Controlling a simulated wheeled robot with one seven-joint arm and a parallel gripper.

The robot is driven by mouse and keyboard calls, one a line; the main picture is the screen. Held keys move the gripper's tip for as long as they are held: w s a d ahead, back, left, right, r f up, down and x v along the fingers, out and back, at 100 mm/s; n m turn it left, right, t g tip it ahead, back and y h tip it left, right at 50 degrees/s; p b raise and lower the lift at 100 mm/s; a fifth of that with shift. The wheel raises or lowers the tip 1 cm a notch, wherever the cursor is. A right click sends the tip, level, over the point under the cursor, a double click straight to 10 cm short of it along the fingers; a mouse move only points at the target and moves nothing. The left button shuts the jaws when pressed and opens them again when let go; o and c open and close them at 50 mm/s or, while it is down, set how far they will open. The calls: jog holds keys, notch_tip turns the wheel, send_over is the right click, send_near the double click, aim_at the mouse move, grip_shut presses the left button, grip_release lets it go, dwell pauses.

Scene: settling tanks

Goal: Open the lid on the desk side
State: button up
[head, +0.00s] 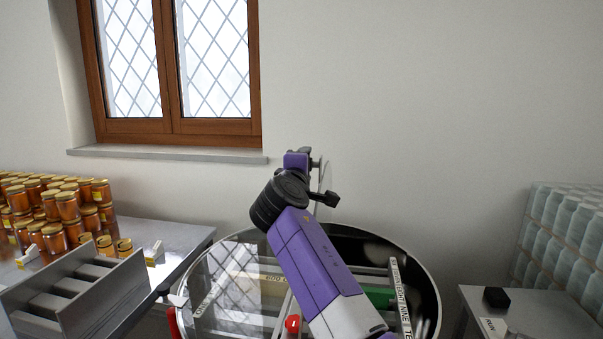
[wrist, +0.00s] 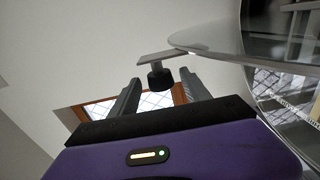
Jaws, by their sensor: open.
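A round steel tank (head: 436,290) stands in front of me, partly hidden by my purple arm. A clear lid half (head: 232,275) lies flat over its left side and reflects the window. The right side looks uncovered. A second clear lid (head: 323,178) stands raised, nearly edge-on, beyond my arm; its clear edge also shows in the wrist view (wrist: 205,48). A black knob (wrist: 160,78) on a flat bracket at that lid's edge appears between my fingers. My gripper (wrist: 160,88) is open, with visible gaps on both sides of the knob.
At left, a metal bench (head: 185,236) holds many honey jars (head: 62,207) and a grey slotted rack (head: 85,290). At right, a low table (head: 535,315) carries a black block (head: 496,297) and stacked pale jars (head: 565,235). The wall and window (head: 175,65) are behind.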

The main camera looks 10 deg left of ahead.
jog(key=s+b, duration=0.1)
jog(key=s, duration=0.5)
dwell(0.4)
